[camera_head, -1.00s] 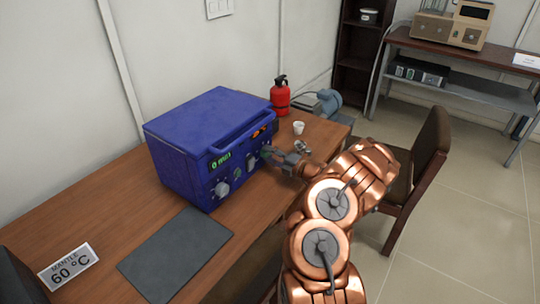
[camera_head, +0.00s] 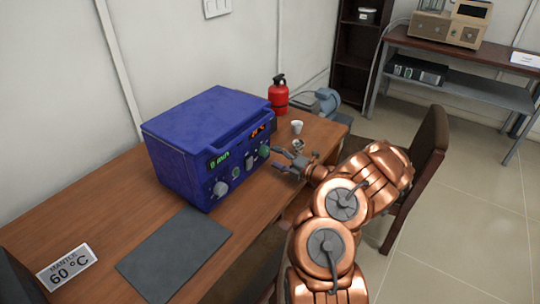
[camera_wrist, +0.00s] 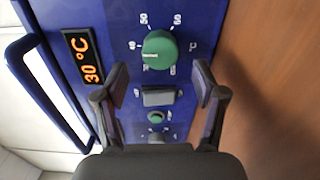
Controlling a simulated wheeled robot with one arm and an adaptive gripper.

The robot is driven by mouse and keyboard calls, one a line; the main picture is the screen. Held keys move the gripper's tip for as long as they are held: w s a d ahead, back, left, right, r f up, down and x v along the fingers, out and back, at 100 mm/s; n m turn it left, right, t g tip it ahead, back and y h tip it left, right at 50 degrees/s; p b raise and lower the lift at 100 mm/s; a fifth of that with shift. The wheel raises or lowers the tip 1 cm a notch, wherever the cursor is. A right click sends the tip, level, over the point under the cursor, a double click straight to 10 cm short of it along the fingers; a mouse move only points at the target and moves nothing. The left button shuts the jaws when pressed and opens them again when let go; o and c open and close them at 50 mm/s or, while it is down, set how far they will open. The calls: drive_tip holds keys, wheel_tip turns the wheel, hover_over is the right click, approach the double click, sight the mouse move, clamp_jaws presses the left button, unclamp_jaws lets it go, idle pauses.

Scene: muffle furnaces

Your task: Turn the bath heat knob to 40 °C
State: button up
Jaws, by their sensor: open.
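The blue bath unit (camera_head: 180,150) stands on the wooden table with its control panel facing my arm. Its green heat knob (camera_wrist: 159,50) shows at the top middle of the wrist view, and on the panel's right side in the head view (camera_head: 264,151). The knob's white mark points left, close to the 40 label and slightly below it in the wrist view. The orange display (camera_wrist: 83,60) reads 30 °C. My gripper (camera_wrist: 161,80) is open and empty. In the head view it (camera_head: 280,160) is in front of the panel, apart from the knob.
A grey switch (camera_wrist: 158,96) and a smaller green knob (camera_wrist: 156,117) share the panel. A sign (camera_head: 68,267) on the table reads MANTLE 60 °C. A dark mat (camera_head: 174,253) lies in front of the unit. A white cup (camera_head: 297,127) and red extinguisher (camera_head: 279,94) stand beyond.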

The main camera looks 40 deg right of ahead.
drive_tip(key=v, duration=0.8)
drive_tip(key=shift+s, duration=0.1)
idle(0.4)
